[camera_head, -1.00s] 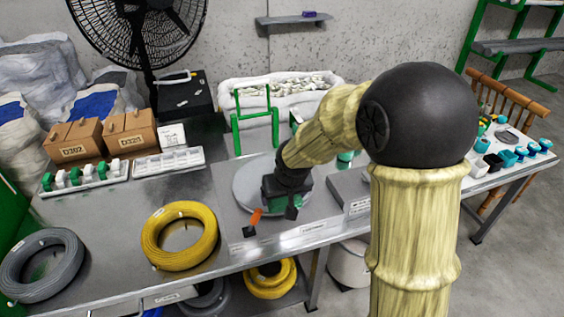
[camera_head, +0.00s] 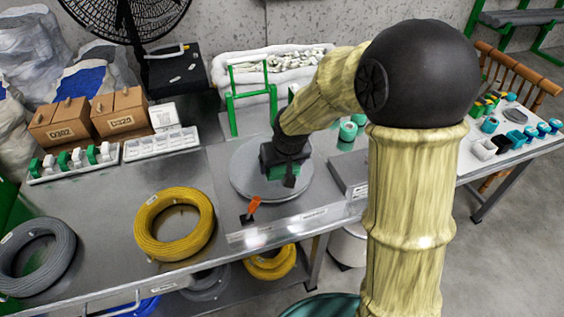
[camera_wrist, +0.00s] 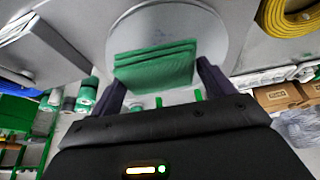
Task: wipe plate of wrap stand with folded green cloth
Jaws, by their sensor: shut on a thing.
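My gripper (camera_head: 284,172) is over the right middle part of the round grey plate (camera_head: 243,170) of the wrap stand. In the wrist view, my gripper (camera_wrist: 160,76) is shut on the folded green cloth (camera_wrist: 154,64), a finger on each side of it. The cloth shows its stacked layers, and its far edge lies over the plate (camera_wrist: 168,22). I cannot tell whether it presses on the plate. In the head view, my gripper hides most of the cloth. The stand's green frame (camera_head: 250,98) rises behind the plate.
A yellow cable coil (camera_head: 150,235) and a grey coil (camera_head: 30,262) lie to the left. An orange-handled tool (camera_head: 252,207) lies just in front of the plate. A grey box (camera_head: 348,172) and green rolls (camera_head: 347,135) stand to its right. Cardboard boxes (camera_head: 120,112) are back left.

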